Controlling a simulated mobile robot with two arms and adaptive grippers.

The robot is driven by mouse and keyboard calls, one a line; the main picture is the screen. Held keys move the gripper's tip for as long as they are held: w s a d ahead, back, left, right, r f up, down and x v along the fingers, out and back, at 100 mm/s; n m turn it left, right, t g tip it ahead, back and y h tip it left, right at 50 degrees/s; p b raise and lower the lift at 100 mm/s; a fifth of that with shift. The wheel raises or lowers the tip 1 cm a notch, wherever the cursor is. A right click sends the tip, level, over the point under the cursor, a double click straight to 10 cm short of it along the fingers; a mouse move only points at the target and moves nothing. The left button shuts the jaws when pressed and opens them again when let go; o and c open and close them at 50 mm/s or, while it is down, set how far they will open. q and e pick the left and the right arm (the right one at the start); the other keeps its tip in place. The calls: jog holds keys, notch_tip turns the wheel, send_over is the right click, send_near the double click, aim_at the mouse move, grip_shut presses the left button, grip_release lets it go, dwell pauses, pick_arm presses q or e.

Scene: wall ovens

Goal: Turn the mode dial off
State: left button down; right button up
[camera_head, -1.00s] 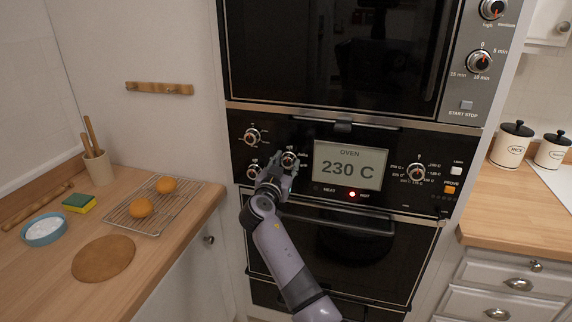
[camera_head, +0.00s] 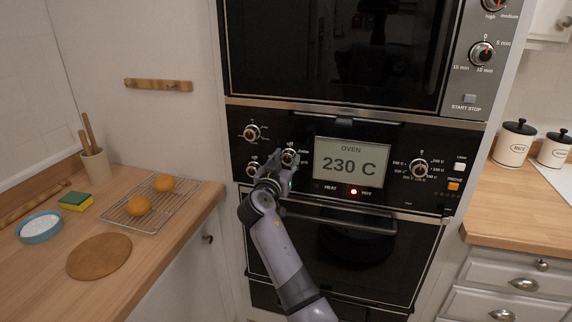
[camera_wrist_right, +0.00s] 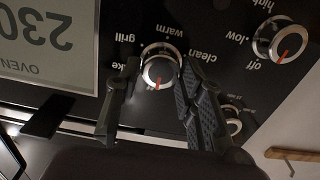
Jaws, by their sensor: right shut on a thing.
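The mode dial (camera_head: 288,157) is a round chrome-rimmed knob on the black oven panel, left of the display; it fills the middle of the right wrist view (camera_wrist_right: 159,66). Its red pointer points down in that upside-down view, between my fingers. The words warm, grill and clean show around it; "bake" is partly cut off. My right gripper (camera_head: 278,166) has its dark fingers on either side of the dial, shut on it; they also show in the right wrist view (camera_wrist_right: 155,92). Any label under the pointer is hidden. My left gripper is out of view.
The display (camera_head: 350,163) reads 230 C, with a red lamp (camera_head: 353,191) lit below. Two knobs (camera_head: 252,132) (camera_head: 255,169) sit close left of the dial. An oven door handle (camera_head: 340,222) runs below. Counters flank the ovens.

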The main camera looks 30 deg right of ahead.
jog(key=shift+r, duration=0.1)
jog(key=o, duration=1.2)
jog(key=shift+c, duration=0.2)
jog(key=v, duration=1.2)
